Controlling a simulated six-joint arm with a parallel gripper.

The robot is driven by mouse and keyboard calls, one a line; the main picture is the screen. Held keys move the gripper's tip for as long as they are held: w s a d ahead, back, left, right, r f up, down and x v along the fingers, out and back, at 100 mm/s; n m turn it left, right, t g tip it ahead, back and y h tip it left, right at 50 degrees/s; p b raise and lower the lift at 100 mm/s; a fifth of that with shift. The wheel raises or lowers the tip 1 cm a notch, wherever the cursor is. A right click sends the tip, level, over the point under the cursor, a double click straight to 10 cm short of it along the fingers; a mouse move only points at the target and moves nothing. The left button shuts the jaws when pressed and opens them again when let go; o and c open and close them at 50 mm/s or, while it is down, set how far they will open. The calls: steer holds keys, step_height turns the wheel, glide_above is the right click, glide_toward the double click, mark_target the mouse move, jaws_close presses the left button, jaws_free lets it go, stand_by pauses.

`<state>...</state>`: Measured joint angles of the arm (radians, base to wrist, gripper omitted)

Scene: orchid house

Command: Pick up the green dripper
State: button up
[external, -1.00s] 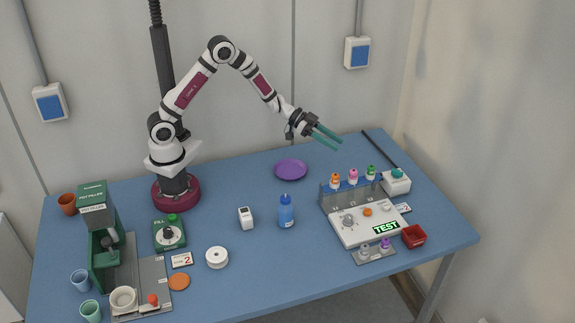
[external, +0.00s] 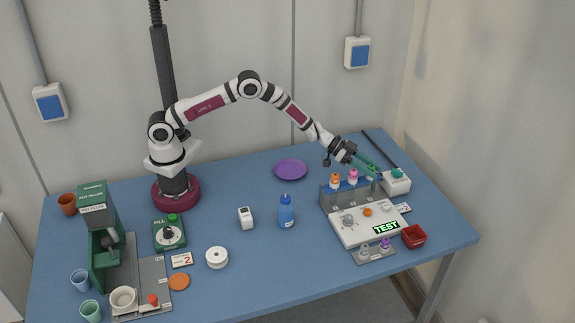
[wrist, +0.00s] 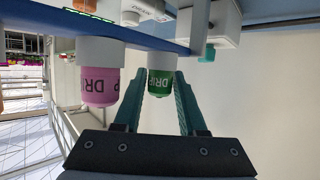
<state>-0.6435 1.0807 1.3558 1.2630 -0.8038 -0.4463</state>
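The green dripper (wrist: 160,83) shows in the wrist view between the two teal fingers of my gripper (wrist: 161,88), with its green cap towards me. The fingers are apart, one on each side of it, and I cannot tell whether they touch it. In the external view my gripper (external: 367,166) is at the right end of the dripper rack (external: 334,200). There the green dripper is largely covered by the fingers. It appears to be still in the rack.
A pink dripper (wrist: 98,88) sits close beside the green one, and an orange dripper (external: 335,181) is further left. A white box with a teal knob (external: 396,182) stands just right of the rack. A white TEST panel (external: 350,232) lies in front.

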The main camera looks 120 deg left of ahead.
jaws_close()
steer(key=shift+r, duration=0.1)
